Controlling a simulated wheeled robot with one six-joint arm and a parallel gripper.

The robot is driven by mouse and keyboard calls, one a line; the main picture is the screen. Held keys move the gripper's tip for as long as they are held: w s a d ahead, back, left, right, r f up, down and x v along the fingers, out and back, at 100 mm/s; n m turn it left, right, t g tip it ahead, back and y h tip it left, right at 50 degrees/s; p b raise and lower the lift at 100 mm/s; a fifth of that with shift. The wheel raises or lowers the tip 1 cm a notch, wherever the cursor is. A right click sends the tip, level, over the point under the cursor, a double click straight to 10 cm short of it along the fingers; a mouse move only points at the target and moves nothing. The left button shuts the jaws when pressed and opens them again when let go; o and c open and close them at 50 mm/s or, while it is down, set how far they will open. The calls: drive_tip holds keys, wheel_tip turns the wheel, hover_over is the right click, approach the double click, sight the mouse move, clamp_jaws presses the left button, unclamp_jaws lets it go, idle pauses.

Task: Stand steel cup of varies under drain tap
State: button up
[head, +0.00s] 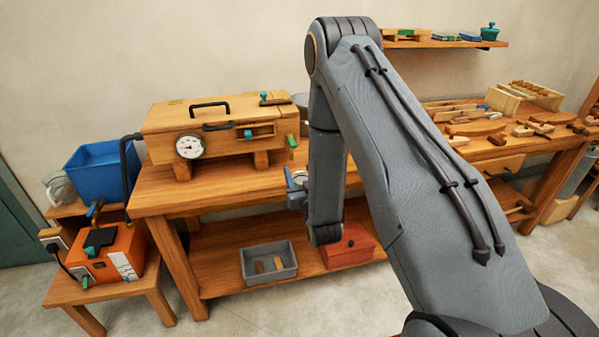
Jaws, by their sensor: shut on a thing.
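My gripper (297,188) shows at the left side of my forearm, in front of the bench's front edge, partly hidden by the arm. It is shut on a small grey thing that seems to be the steel cup, though little of it can be made out. A long wooden box (165,122) with a round dial gauge (189,146) stands on wooden feet on the bench. A green-handled fitting (291,141) sits at the box's lower right end and looks like the drain tap. The gripper is below it, apart from it.
The wooden bench (160,198) has a lower shelf with a grey tray (269,262) and a red box (347,247). An orange unit (107,257) and a blue tub (99,168) stand at left. Wooden tools crowd the bench at right. My arm hides the bench's middle.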

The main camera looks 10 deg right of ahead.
drive_tip(key=shift+w+f+b, duration=0.7)
drive_tip(key=shift+w+b, duration=0.1)
drive_tip(key=shift+w, duration=0.25)
drive_tip(key=shift+w+f+b, duration=0.75)
drive_tip(key=shift+w, duration=0.3)
drive_tip(key=shift+w+f+b, duration=0.7)
drive_tip(key=shift+w+b, duration=0.1)
drive_tip(key=shift+w, duration=0.25)
drive_tip(key=shift+w+b, duration=2.15)
drive_tip(key=shift+w, duration=2)
drive_tip(key=shift+f, duration=0.25)
drive_tip(key=o, duration=1.3)
